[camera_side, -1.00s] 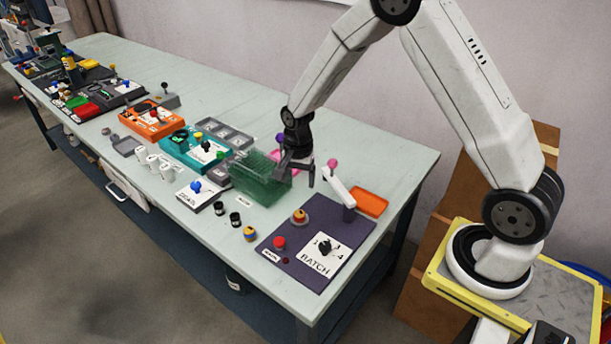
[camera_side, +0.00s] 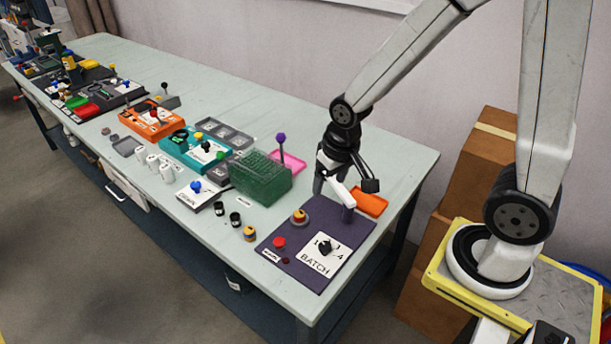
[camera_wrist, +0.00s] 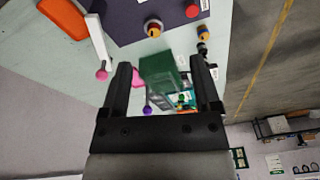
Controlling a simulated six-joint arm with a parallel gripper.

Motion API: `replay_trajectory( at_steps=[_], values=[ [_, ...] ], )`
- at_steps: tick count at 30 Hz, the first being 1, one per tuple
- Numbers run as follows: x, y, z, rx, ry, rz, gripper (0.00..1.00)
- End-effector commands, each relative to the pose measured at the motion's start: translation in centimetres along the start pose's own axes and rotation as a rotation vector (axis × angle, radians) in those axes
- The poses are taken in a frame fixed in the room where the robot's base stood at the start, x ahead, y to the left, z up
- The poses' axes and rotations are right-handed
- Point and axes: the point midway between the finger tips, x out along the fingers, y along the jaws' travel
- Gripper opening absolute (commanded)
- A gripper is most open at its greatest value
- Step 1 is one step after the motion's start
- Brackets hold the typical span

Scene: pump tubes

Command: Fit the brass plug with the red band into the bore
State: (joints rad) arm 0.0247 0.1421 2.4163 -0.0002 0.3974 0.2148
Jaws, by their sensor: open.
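A brass-orange plug with a reddish band (camera_side: 300,215) stands upright in a round collar on the purple BATCH panel. It also shows in the wrist view (camera_wrist: 154,27). I cannot tell whether this collar is the bore. A second brass-yellow plug with a dark blue band (camera_side: 250,233) stands on the table left of the panel. My gripper (camera_side: 344,187) is open and empty, above the far edge of the panel by the white lever, apart from both plugs. In the wrist view its fingers (camera_wrist: 160,66) point toward the table with nothing gripped between them.
The white lever (camera_side: 340,189) stands close to my gripper; its pink knob (camera_wrist: 102,74) shows beside one finger. A green rack (camera_side: 262,180), an orange tray (camera_side: 369,202), a purple-knobbed rod (camera_side: 280,139) and a red button (camera_side: 279,243) are nearby.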

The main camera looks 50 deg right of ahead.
Motion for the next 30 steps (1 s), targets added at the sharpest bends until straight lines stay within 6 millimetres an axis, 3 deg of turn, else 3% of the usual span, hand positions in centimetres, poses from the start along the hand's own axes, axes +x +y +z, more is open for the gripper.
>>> replay_trajectory(
  at_steps=[3, 9, 30],
  values=[
    [-1.0, 0.0, 1.9, -0.123, 0.026, -0.007, 0.80],
    [-1.5, 0.1, 3.5, -0.230, 0.044, -0.010, 0.80],
    [-1.5, 0.1, 3.6, -0.239, 0.045, -0.010, 0.80]
  ],
)
